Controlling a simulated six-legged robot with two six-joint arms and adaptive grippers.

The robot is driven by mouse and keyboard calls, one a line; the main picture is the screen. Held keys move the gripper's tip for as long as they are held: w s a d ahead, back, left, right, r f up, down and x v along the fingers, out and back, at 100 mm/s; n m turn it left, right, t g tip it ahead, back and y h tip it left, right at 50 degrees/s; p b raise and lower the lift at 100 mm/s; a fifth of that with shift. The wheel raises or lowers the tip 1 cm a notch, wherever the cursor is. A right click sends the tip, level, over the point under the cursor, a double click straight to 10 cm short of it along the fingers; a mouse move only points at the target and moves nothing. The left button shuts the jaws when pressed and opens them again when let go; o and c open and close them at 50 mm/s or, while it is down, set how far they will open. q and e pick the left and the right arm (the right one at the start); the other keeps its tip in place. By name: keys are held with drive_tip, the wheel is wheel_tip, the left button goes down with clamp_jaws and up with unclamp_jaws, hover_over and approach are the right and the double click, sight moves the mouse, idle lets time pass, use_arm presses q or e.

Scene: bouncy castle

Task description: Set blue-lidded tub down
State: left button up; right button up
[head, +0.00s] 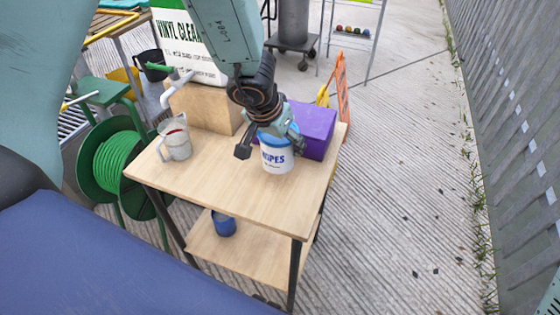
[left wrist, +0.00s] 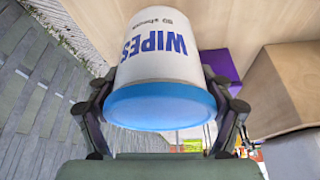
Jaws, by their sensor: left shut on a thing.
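The blue-lidded tub (head: 277,158) is white with "WIPES" in blue letters. In the head view it is upright at the wooden table (head: 230,196), in front of a purple box. I cannot tell whether its base touches the tabletop. My left gripper (head: 270,146) comes down from above and is shut on the tub. In the left wrist view the tub (left wrist: 160,58) fills the middle, its blue lid towards the camera, with a finger on each side. My right gripper is not in view.
A grey jug (head: 175,140) stands at the table's left. A purple box (head: 316,128) and a cardboard box (head: 204,106) stand behind the tub. The front tabletop is clear. A blue container (head: 223,224) is on the lower shelf. A green hose reel (head: 118,163) stands left.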

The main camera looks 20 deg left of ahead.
use_arm(q)
drive_tip(key=shift+f, duration=0.2)
wheel_tip(320, 180, down, 2)
drive_tip(key=shift+d+f+b, duration=0.1)
drive_tip(key=shift+f+b, duration=0.05)
drive_tip(key=shift+b, duration=1)
drive_tip(key=shift+f+b, duration=0.6)
drive_tip(key=shift+f, duration=0.15)
drive_tip(key=shift+r, duration=0.15)
drive_tip(key=shift+f, duration=0.25)
drive_tip(key=o, duration=1.4)
drive_tip(key=shift+c, duration=0.2)
drive_tip(key=shift+r, duration=0.1)
